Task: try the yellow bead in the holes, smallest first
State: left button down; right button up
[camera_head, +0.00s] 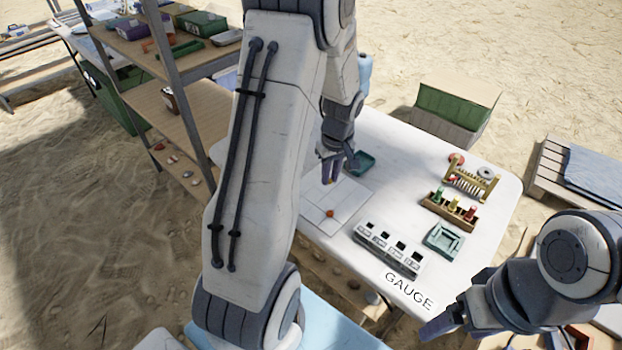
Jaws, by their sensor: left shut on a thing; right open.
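The gauge block (388,247), a grey bar with a row of dark square holes, lies on the white table above the "GAUGE" label (408,291). My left gripper (332,172) is over the white gridded sheet, beside a small green tray (361,162). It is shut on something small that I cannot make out. I see no clearly yellow bead; the fingers may hide it. An orange-red bead (330,213) lies on the sheet (340,196). My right gripper (440,326) is open and empty, off the table's near right edge.
A wooden rack with coloured pegs (449,211), a brass-coloured frame (470,180) and a green square dish (444,240) stand on the table's right side. Shelves (150,55) stand at the left. My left arm hides part of the table (400,160).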

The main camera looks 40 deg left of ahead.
pick_arm(q)
jog(key=shift+s+d+f+p, duration=0.35)
jog(key=shift+d+f, duration=0.25)
jog(key=shift+d, duration=1.7)
jog(key=shift+s+d+f+p, duration=0.25)
jog(key=shift+d+f, duration=0.35)
jog(key=shift+d, duration=1.75)
jog(key=shift+s+d+f+p, duration=0.25)
jog(key=shift+d+f+p, duration=0.25)
jog(key=shift+d, duration=1.8)
jog(key=shift+f+b, duration=0.5)
jog(key=shift+b, duration=0.15)
jog(key=shift+f+b, duration=0.1)
jog(key=shift+b, duration=0.65)
jog(key=shift+c, duration=1.7)
grip_release()
